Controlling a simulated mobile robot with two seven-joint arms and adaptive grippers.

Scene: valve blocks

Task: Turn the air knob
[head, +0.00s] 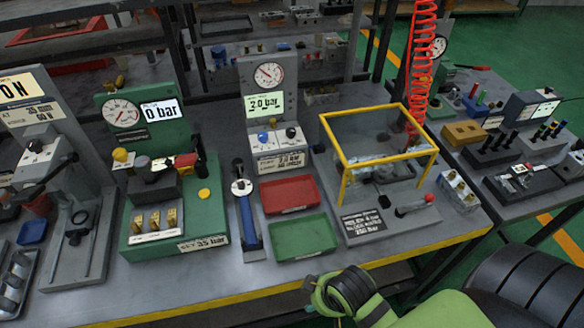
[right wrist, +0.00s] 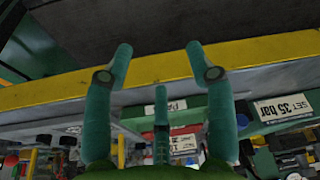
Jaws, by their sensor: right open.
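A grey pressure unit (head: 268,98) stands at the middle back of the bench in the head view. It has a round gauge (head: 269,74) and a display reading 2.0 bar. My left gripper is not in view.
A red tray (head: 289,194) and a green tray (head: 304,236) lie in front of the unit. A green gauge block (head: 172,205) and a blue-handled tool (head: 249,222) stand left. A yellow-framed guard (head: 343,185) stands right, with a red coiled hose (head: 418,60) behind.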

